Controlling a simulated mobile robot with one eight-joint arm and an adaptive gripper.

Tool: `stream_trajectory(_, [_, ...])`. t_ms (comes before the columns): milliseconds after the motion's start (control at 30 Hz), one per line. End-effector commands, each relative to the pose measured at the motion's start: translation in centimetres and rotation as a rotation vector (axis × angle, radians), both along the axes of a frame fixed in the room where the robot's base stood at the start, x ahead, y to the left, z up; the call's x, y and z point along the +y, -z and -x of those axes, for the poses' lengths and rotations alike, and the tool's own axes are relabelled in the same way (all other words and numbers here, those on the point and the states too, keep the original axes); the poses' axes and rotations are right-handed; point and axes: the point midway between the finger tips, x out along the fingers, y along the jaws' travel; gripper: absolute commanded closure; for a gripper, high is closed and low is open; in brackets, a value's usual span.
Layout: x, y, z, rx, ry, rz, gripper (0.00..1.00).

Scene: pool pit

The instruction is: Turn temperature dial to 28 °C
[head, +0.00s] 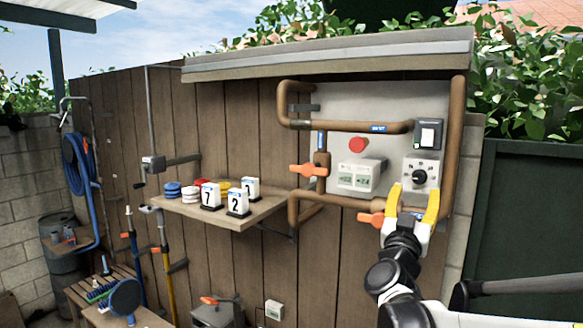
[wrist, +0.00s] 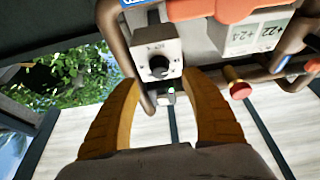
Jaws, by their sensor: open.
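The temperature dial (head: 420,176) is a round black knob on a pale box on the right of the wall panel. In the wrist view the dial (wrist: 158,66) shows with its light box behind it; its scale is too small to read. My gripper (head: 412,190) has two yellow fingers, spread open around the lower part of the dial in the head view. In the wrist view my gripper (wrist: 162,82) is open and empty, its fingertips at either side just below the knob. I cannot tell whether they touch it.
A white double display (head: 356,178) is left of the dial, with a red button (head: 358,145) above it. A switch box (head: 430,134) sits above the dial. Copper pipes (head: 458,140) with orange valve handles (head: 308,170) frame the panel. A wooden shelf (head: 270,204) holds numbered cards.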

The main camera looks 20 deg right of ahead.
Motion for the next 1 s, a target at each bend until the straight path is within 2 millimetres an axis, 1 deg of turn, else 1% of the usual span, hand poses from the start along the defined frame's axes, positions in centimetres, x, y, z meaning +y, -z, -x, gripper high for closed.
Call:
stream_trajectory(33, [-0.9, -0.7, -0.6, -0.001, 0.003, -0.001, 0.47])
stream_trajectory(100, [-1.8, -1.2, -1.5, 0.000, 0.001, 0.000, 0.47])
stream_trajectory(300, [-3.7, -2.2, -3.2, 0.000, 0.000, 0.000, 0.47])
stream_trajectory(433, [-4.2, -2.4, -3.6, 0.000, -0.001, -0.001, 0.47])
stream_trajectory(700, [-4.3, -2.4, -3.7, 0.001, -0.002, -0.001, 0.47])
stream_trajectory(767, [-4.3, -2.4, -3.7, 0.001, -0.002, -0.001, 0.63])
stream_trajectory(800, [-4.3, -2.4, -3.7, 0.001, -0.002, -0.001, 0.76])
stream_trajectory(867, [-4.3, -2.4, -3.7, 0.001, -0.002, -0.001, 0.94])
stream_trajectory(900, [-4.3, -2.4, -3.7, 0.001, -0.002, -0.001, 1.00])
stream_trajectory(1000, [-4.3, -2.4, -3.7, 0.000, -0.002, 0.000, 1.00])
